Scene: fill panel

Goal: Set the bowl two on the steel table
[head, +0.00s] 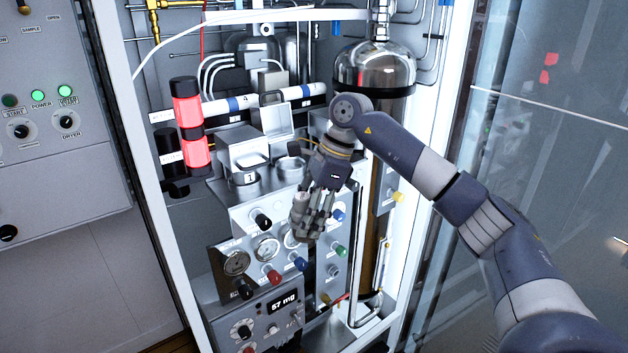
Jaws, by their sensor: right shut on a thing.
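The steel table (219,187) is a small metal shelf inside the cabinet, above the gauges. A small steel bowl marked 1 (245,179) sits at its front left. A second round steel bowl (289,166) is at the right, close to my right wrist and partly hidden by it; I cannot read a number on it. My right gripper (306,226) points down in front of the panel, below the table top. Its fingers are shut on a small grey thing, mostly hidden, that I cannot identify. My left gripper is not in view.
A red lamp column (190,125) stands left of the table, and a tall steel cylinder (374,68) stands to the right. Gauges and coloured knobs (267,248) fill the panel below. The white door frame (150,150) bounds the left side.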

